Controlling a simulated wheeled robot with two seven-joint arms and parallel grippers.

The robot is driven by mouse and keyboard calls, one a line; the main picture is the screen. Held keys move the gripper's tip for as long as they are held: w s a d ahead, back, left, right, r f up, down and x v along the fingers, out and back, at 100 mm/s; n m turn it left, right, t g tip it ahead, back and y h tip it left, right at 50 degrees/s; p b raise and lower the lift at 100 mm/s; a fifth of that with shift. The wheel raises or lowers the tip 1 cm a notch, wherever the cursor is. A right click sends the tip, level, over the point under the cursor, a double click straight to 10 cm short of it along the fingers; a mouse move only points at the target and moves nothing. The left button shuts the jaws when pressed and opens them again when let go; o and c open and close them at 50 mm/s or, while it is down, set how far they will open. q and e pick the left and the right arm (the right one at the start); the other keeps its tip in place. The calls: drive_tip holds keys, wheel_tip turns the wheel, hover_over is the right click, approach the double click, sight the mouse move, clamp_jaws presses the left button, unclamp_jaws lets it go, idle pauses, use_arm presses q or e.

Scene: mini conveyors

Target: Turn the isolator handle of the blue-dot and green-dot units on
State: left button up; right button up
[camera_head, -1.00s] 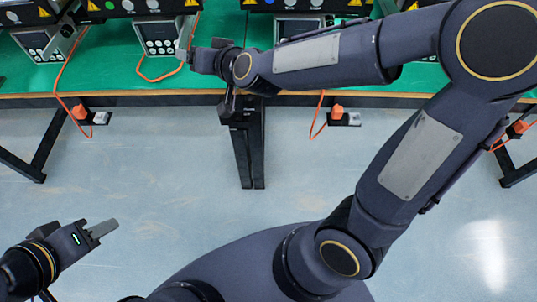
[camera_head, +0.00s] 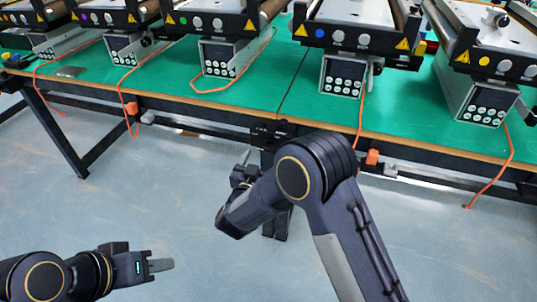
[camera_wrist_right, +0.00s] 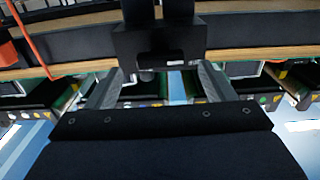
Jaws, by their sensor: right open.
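The green-dot unit (camera_head: 215,22) stands on the green table in the upper middle of the head view, with its grey control box (camera_head: 219,58) below. The blue-dot unit (camera_head: 350,40) is right of it, with its control box (camera_head: 342,75) underneath. A small dark and grey part (camera_head: 377,66) shows at the right side of the blue-dot box; I cannot tell how any isolator handle is set. My right gripper (camera_head: 244,165) is open and empty, in front of the table edge. My left gripper (camera_head: 160,265) is low at the left, away from the table; its jaw gap is unclear.
The purple-dot unit (camera_head: 110,18) and yellow-dot unit (camera_head: 490,65) stand to either side. Orange cables hang over the table's front edge (camera_head: 220,104). In the right wrist view, a dark table support (camera_wrist_right: 160,42) is beyond my fingers. The floor in front is clear.

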sight(267, 150)
drive_tip(key=shift+x, duration=1.9)
drive_tip(key=c, duration=1)
drive_tip(key=shift+f+m+b, duration=0.2)
drive_tip(key=shift+m+b, duration=0.5)
drive_tip(key=shift+b, duration=0.45)
drive_tip(key=shift+r+m+b, duration=0.15)
drive_tip(key=shift+m+b, duration=8.15)
drive_tip(key=shift+b, duration=1.25)
